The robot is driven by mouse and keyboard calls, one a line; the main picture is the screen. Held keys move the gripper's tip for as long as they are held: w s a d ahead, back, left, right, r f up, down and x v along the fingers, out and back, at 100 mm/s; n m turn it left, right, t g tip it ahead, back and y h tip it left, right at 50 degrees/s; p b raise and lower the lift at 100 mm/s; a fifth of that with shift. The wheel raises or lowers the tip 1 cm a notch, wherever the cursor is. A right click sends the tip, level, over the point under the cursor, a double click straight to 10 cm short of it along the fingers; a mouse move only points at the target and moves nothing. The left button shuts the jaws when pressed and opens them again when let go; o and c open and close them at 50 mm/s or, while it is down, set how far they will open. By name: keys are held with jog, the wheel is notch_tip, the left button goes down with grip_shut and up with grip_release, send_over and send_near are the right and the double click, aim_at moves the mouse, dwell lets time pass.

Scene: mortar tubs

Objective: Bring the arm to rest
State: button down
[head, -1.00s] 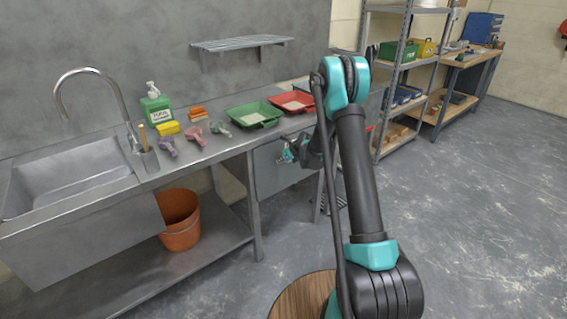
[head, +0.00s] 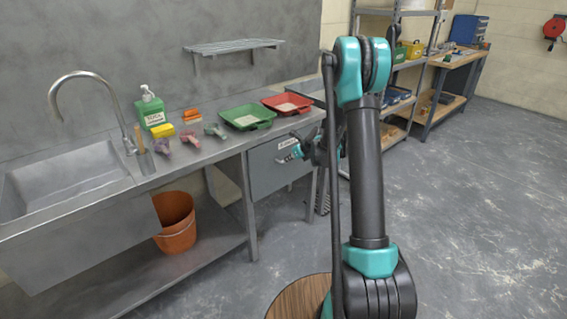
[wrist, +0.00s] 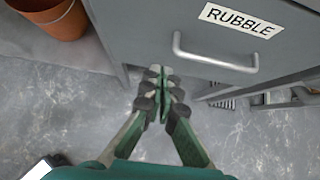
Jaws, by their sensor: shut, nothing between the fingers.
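My gripper (wrist: 160,90) is shut and empty in the wrist view, its dark fingertips together. It hangs in free air in front of the grey drawer (wrist: 150,30) labelled RUBBLE, near the drawer's handle (wrist: 215,62) and apart from it as far as I can tell. In the head view my gripper (head: 284,155) is small and partly seen, in front of the drawer cabinet (head: 268,178) under the counter. My arm is bent, with its upper link upright in the middle of the head view.
A green tray (head: 247,117) and a red tray (head: 288,103) stand on the counter, with a soap bottle (head: 150,109), a yellow sponge (head: 162,130) and several small tools to the left. An orange bucket (head: 176,222) sits on the lower shelf. Open floor (head: 480,210) lies to the right.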

jog(key=s+d+r+n+g+h, duration=0.15)
jog(key=s+r+n, duration=0.25)
jog(key=s+n, duration=0.6)
jog(key=s+d+r+n+h, duration=0.1)
jog(key=s+d+r+n, duration=0.3)
jog(key=s, duration=0.9)
jog(key=s+d+f+n+h, duration=0.1)
jog(key=s+n, duration=0.6)
jog(key=s, duration=0.3)
jog(key=s+d+f+n+g+h, duration=0.1)
jog(key=s+d+n, duration=0.1)
jog(key=s+n, duration=0.5)
jog(key=s, duration=0.4)
jog(key=shift+s+d+f+n+h, duration=0.15)
jog(key=shift+s+f+n+h, duration=0.05)
jog(key=shift+f+n+h, duration=0.2)
jog(key=shift+g, duration=0.25)
